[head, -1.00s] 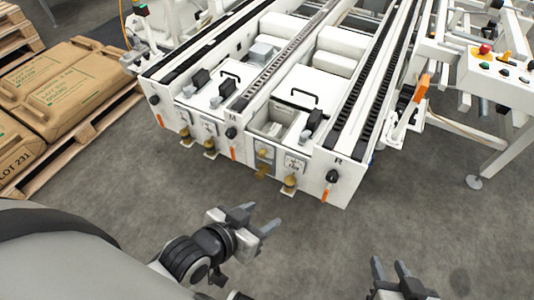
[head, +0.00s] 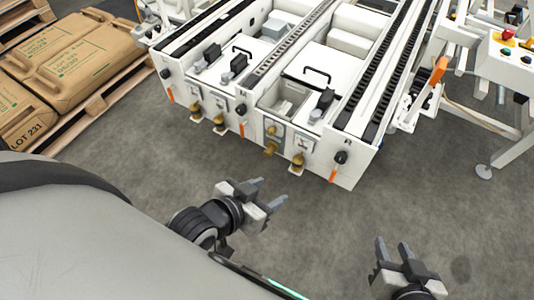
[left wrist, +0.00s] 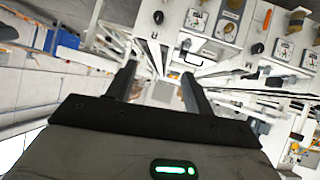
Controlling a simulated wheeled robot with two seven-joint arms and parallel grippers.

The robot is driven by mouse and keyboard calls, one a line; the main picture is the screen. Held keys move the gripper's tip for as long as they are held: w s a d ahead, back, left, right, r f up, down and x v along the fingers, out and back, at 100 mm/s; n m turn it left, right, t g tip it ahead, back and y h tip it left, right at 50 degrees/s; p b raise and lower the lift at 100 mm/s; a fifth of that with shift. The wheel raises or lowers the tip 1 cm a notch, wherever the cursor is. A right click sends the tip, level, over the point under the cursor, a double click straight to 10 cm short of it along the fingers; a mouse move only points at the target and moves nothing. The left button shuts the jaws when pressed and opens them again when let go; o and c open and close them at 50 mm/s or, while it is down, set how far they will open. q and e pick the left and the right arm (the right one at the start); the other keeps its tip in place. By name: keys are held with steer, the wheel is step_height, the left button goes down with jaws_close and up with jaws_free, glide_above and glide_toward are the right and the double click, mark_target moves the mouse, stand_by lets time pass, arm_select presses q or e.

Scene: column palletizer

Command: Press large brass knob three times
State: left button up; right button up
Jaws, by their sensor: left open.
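A row of brass knobs sits low on the front of the white machine in the head view. The largest-looking brass knob (head: 271,149) is on a grey plate, with a smaller brass piece above it. Another brass knob (head: 298,160) is just to its right, and two more are further left. In the left wrist view a brass knob (left wrist: 298,18) shows at the top right. My left gripper (head: 273,192) is open and empty, in front of the machine and apart from the knobs. My right gripper (head: 392,243) has its fingers apart and empty, further right over bare floor.
Black knobs (head: 341,157) and orange handles (head: 334,174) also stick out of the machine front (head: 335,165). Sacks (head: 62,52) lie on a wooden pallet (head: 95,113) at left. A control box (head: 510,50) on a white frame stands at right. The floor before the machine is clear.

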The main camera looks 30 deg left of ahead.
stand_by(0.3)
arm_select(q)
jaws_close()
stand_by(1.6)
